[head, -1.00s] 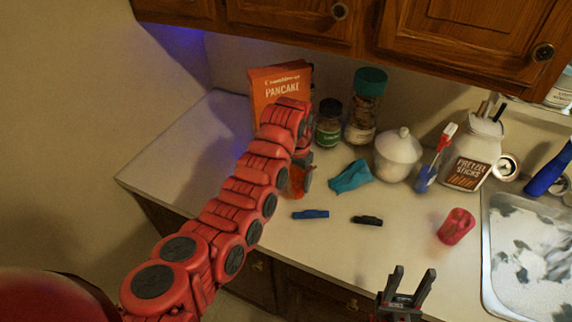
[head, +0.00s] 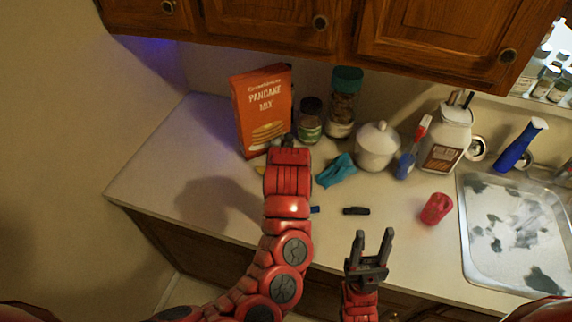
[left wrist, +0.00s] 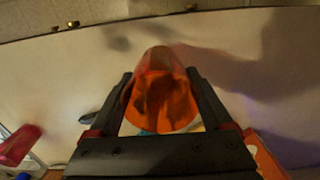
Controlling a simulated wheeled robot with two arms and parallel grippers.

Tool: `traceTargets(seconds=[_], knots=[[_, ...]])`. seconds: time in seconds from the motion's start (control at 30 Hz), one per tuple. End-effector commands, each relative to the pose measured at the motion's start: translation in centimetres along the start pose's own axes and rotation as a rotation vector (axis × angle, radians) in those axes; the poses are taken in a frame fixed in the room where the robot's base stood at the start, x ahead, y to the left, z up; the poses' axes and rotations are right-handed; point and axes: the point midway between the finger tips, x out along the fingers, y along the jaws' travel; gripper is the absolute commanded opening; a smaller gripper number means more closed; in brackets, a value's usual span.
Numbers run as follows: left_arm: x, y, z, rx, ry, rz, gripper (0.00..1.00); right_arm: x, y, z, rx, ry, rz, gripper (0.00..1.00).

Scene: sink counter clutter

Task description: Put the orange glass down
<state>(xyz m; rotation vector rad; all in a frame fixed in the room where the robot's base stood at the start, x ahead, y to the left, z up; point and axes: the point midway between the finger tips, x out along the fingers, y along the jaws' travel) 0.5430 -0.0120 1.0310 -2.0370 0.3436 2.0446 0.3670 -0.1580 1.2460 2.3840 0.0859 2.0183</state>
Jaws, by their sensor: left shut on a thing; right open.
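The orange glass (left wrist: 160,95) is between the two fingers of my left gripper (left wrist: 161,82) in the left wrist view. The fingers are shut on its sides, and the glass is see-through orange. In the head view the glass is hidden behind my left arm. Whether its base touches the counter (head: 150,170) cannot be told. My right gripper (head: 372,238) is open and empty at the counter's front edge.
A pancake mix box (head: 262,110), two jars, a teal cloth (head: 336,170) and a white sugar bowl (head: 377,147) stand along the back. A dark small item (head: 356,211) and a red cup (head: 436,208) lie nearer the sink (head: 510,235). The counter's left part is clear.

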Motion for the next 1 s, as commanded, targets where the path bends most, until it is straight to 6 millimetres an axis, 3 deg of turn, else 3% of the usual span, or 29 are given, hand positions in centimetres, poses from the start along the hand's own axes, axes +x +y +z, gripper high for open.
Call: traceTargets(seconds=[0.17, 0.47, 0.8, 0.87, 1.0], knots=[[0.0, -0.3, -0.2, -0.018, 0.005, -0.003, 0.16, -0.3, 0.0, 0.1, 0.0, 0.0, 0.0, 0.5], [0.5, -3.0, -4.0, -0.017, 0.006, -0.011, 0.16, -2.1, -0.1, 0.3, 0.0, 0.0, 0.0, 0.5], [1.3, -4.5, -6.3, -0.019, 0.003, -0.011, 0.16, -6.9, -0.3, 1.2, 0.0, 0.0, 0.0, 0.5], [0.4, -4.5, -6.9, -0.011, -0.005, -0.012, 0.16, -5.2, -0.3, 0.9, 0.0, 0.0, 0.0, 0.5], [0.2, -5.6, -8.7, -0.019, 0.003, -0.006, 0.16, -4.1, -0.2, 0.7, 0.0, 0.0, 0.0, 0.5]])
